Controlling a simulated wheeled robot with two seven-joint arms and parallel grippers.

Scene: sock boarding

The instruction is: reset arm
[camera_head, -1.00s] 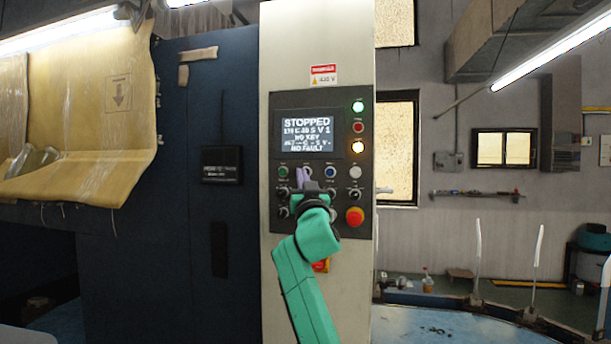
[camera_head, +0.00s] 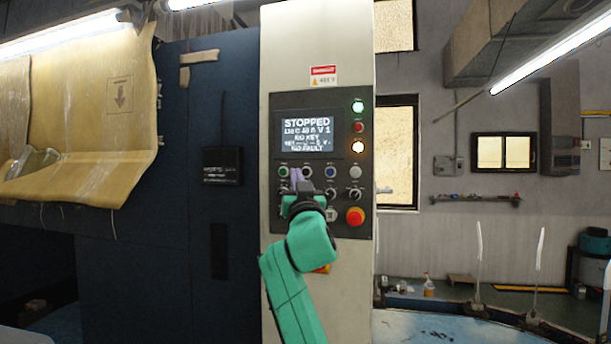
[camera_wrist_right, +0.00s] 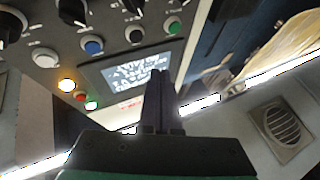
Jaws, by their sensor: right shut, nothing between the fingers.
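My right gripper (camera_head: 299,182) is in front of the button rows of the control panel (camera_head: 292,98), with its fingers together and nothing seen between them. In the right wrist view the shut fingers (camera_wrist_right: 158,100) overlap the panel's screen. I cannot tell whether the fingertips touch the panel; they hide part of the button rows. The screen (camera_head: 308,135) reads STOPPED, with NO KEY and NO FAULT lines. My left gripper is not in view.
A red emergency knob (camera_head: 355,216) sits at the panel's lower right. A dark blue cabinet (camera_head: 150,240) stands to the left, with a yellowish sheet (camera_head: 85,130) hanging beside it. Open floor and a blue round surface (camera_head: 440,328) lie to the right.

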